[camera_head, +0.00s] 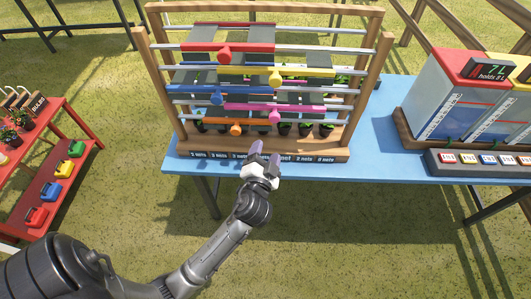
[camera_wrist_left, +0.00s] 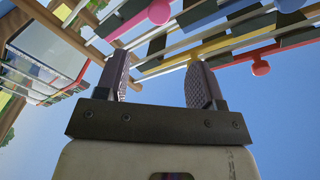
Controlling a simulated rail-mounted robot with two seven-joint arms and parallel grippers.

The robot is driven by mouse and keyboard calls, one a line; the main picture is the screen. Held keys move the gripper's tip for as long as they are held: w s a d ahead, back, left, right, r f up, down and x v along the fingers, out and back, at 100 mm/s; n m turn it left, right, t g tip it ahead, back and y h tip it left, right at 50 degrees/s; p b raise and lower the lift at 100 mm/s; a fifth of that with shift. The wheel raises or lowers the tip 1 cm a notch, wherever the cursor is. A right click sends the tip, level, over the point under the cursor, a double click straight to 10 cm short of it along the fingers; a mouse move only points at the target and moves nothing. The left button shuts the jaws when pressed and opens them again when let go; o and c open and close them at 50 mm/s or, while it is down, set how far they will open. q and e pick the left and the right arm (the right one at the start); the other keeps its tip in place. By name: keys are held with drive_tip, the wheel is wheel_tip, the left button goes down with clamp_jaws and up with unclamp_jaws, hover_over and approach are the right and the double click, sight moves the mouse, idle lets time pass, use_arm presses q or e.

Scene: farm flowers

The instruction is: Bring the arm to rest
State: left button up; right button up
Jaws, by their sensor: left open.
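My left arm reaches in from the lower left in the head view. My left gripper (camera_head: 264,163) is open and empty, just in front of the lower front edge of the wooden rack (camera_head: 371,95). In the left wrist view the two fingers of the left gripper (camera_wrist_left: 160,82) stand apart with sky and rack bars between them. The rack carries colored sliding bars, among them a red bar (camera_head: 228,47), a yellow bar (camera_head: 282,71) and a blue bar (camera_head: 217,91). My right gripper is in neither view.
The rack stands on a blue table (camera_head: 380,135). Potted plants (camera_head: 305,129) sit behind the bars. At right are clear tanks (camera_head: 450,100) with a button panel (camera_head: 480,160). A red shelf (camera_head: 75,150) stands at left. Open grass (camera_head: 330,230) lies in front of the table.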

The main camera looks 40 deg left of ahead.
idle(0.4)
use_arm(q)
drive_tip(key=s+d+f+g+h, duration=0.3)
drive_tip(key=s+f+g, duration=0.15)
drive_tip(key=s, duration=0.35)
drive_tip(key=s+d+f+g+h, duration=0.35)
drive_tip(key=s+f, duration=0.25)
drive_tip(key=s, duration=0.3)
drive_tip(key=s+d+f+g+h, duration=0.4)
drive_tip(key=s+f, duration=0.2)
drive_tip(key=s, duration=0.2)
wheel_tip(320, 180, up, 33)
drive_tip(key=p, duration=3.2)
drive_tip(key=shift+a+t, duration=0.25)
drive_tip(key=shift+t, duration=0.05)
